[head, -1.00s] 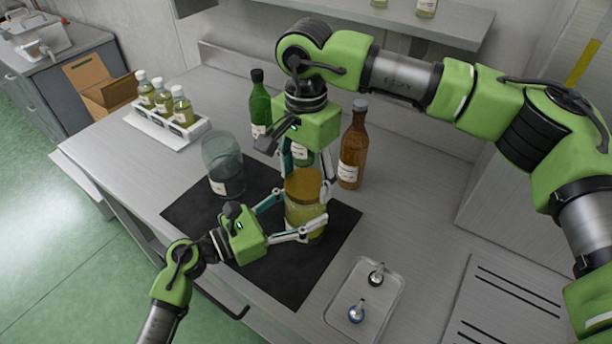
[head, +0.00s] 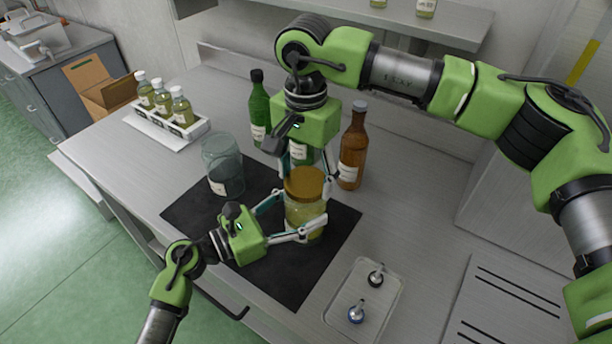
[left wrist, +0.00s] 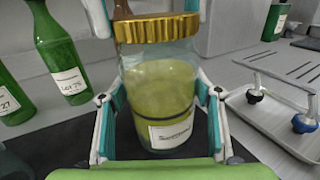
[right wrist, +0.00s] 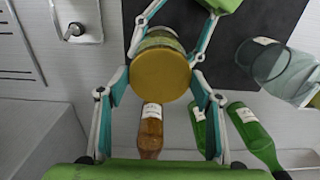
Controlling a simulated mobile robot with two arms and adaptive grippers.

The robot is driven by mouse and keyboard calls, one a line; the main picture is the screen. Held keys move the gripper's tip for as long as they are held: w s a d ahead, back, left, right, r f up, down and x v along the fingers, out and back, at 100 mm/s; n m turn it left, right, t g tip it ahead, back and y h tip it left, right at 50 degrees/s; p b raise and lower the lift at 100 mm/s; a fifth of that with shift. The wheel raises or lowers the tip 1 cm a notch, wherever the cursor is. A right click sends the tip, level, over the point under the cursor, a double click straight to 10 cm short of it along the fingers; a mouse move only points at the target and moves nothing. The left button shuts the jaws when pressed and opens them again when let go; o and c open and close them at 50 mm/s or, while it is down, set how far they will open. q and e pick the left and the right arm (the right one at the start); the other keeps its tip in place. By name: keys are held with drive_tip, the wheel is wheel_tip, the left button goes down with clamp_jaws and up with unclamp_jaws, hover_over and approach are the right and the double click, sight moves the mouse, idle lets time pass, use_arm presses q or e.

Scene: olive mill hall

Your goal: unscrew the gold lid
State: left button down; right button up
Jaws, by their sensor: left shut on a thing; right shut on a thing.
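The glass jar (head: 303,218) of yellow-green contents stands upright on the black mat (head: 191,215) with its ribbed gold lid (head: 304,183) on top. In the left wrist view the lid (left wrist: 157,29) sits level above the jar's labelled body (left wrist: 160,88). My left gripper (head: 300,213) is shut around the jar body from the near left. My right gripper (head: 308,178) points down from above and is shut on the lid, its fingers on opposite sides of the rim. The right wrist view shows the lid's round top (right wrist: 160,75) between these fingers.
An empty glass jar (head: 222,166) stands left on the mat. Green bottles (head: 258,112) and a brown bottle (head: 352,150) stand close behind. A white rack (head: 180,137) of small bottles is back left. A tray (head: 338,299) with two pourers lies front right.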

sight(306, 181)
drive_tip(key=shift+r, duration=0.8)
drive_tip(key=shift+r, duration=0.15)
drive_tip(key=shift+r, duration=1.85)
use_arm(q)
drive_tip(key=c, duration=0.6)
unclamp_jaws()
drive_tip(key=shift+c, duration=0.2)
drive_tip(key=shift+a, duration=0.1)
drive_tip(key=v, duration=1.1)
drive_tip(key=shift+s+a, duration=0.25)
drive_tip(key=shift+a, duration=0.1)
